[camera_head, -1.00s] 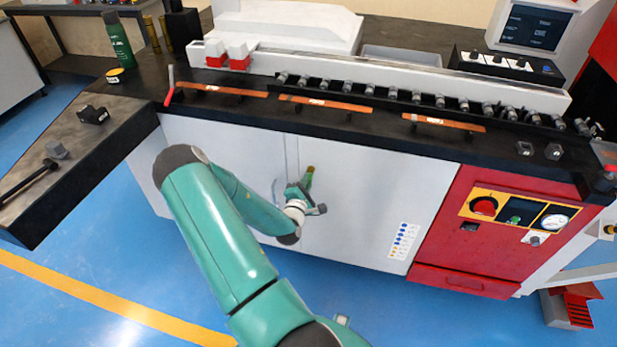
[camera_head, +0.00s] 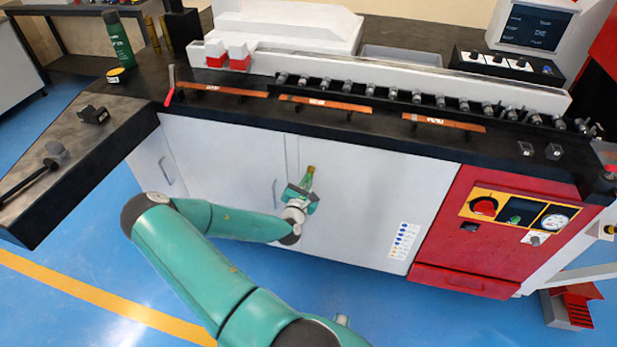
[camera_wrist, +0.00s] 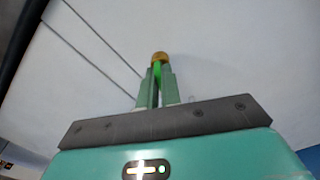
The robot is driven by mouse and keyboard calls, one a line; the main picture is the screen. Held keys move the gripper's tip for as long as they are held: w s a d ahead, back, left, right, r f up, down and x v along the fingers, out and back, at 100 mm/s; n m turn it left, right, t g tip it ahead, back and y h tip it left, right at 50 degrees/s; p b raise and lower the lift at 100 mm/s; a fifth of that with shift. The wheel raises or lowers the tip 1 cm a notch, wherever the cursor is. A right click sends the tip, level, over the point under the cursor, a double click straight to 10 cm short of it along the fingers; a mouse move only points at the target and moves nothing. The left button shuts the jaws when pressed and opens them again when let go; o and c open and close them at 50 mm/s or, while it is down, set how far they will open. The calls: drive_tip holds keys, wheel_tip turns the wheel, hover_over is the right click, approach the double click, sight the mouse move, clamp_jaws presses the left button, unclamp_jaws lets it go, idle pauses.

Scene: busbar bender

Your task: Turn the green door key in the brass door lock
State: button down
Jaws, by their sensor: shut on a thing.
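The brass door lock (camera_head: 311,168) sits on the white cabinet door (camera_head: 350,195); it also shows in the wrist view (camera_wrist: 160,56) just beyond my fingertips. My gripper (camera_head: 306,183) is at the lock, its fingers pointing at the door. It is shut on the green door key (camera_wrist: 157,72), a thin bright green strip between the two fingers in the wrist view. The key lines up with the lock's face. The fingers hide most of the key, so how deep it sits in the lock cannot be seen.
A door handle (camera_head: 275,192) stands just left of my gripper. Copper bars (camera_head: 325,103) lie along the black worktop above the door. The red panel (camera_head: 480,230) with knobs and a gauge is to the right. The blue floor in front is clear.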

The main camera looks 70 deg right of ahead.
drive_tip(key=n, duration=0.4)
drive_tip(key=shift+w, duration=0.2)
drive_tip(key=shift+n, duration=0.4)
drive_tip(key=c, duration=2)
unclamp_jaws()
drive_tip(key=shift+n, duration=0.4)
drive_tip(key=o, duration=0.5)
drive_tip(key=shift+s, duration=0.1)
drive_tip(key=a, duration=0.4)
drive_tip(key=s+a, duration=0.1)
drive_tip(key=a, duration=0.4)
drive_tip(key=s+a, duration=0.1)
drive_tip(key=a, duration=0.3)
drive_tip(key=shift+s+a, duration=0.1)
drive_tip(key=shift+a, duration=0.25)
